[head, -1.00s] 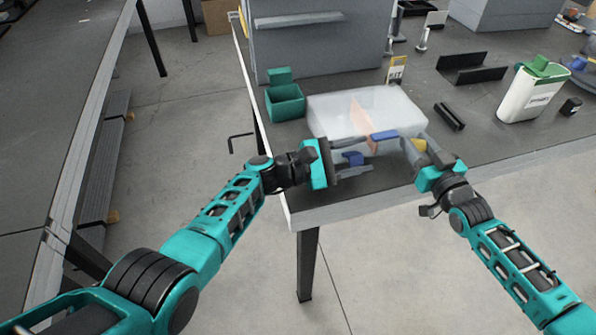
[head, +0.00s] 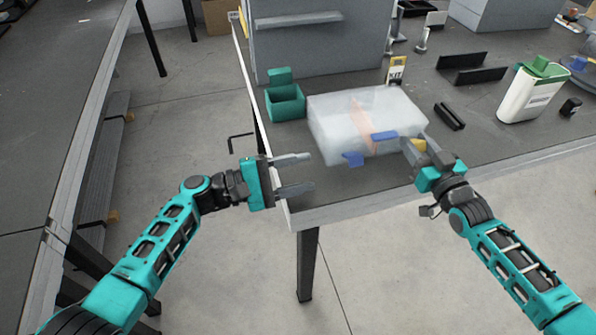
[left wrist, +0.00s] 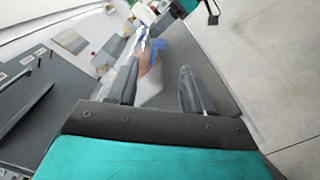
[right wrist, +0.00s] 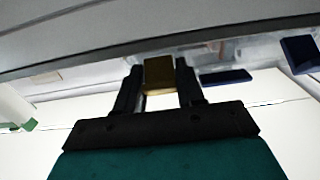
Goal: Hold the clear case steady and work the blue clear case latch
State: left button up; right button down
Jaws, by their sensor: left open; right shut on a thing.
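The clear case (head: 335,115) is a frosted box lying on the dark table near its front corner, with an orange-pink shape showing through. Two blue latches are on its near side: one (head: 384,136) near the right, the other (head: 352,159) lower at the left, sticking out. Both blue pieces also show in the right wrist view (right wrist: 226,76). My left gripper (head: 309,172) is open and empty, left of the case and apart from it. My right gripper (head: 413,146) is shut on a yellow block (right wrist: 159,75) at the case's near right corner.
A green open bin (head: 285,103) stands left behind the case, with a grey cabinet (head: 320,50) behind it. A KIT card (head: 396,70), black bar (head: 449,116) and white bottle (head: 528,95) stand behind and to the right. The table's left edge lies under my left gripper.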

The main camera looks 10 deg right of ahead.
aim_at(355, 157)
pick_arm(q)
jog(key=d, duration=0.8)
jog(key=w+d, duration=0.1)
jog(key=d, duration=0.3)
jog(key=n, duration=0.2)
jog(key=r+n, duration=0.1)
jog(key=shift+w, duration=0.25)
jog(key=m, duration=0.1)
jog(key=f+m, duration=0.1)
jog(key=m, duration=0.1)
jog(key=shift+s+a+f, duration=0.1)
jog(key=shift+s, duration=0.15)
jog(key=a, duration=0.7)
jog(key=s+a, duration=0.1)
jog(key=a, duration=0.3)
jog(key=shift+a, duration=0.3)
jog(key=shift+a, duration=0.1)
jog(key=d, duration=0.8)
jog(key=w+d, duration=0.1)
jog(key=d, duration=0.3)
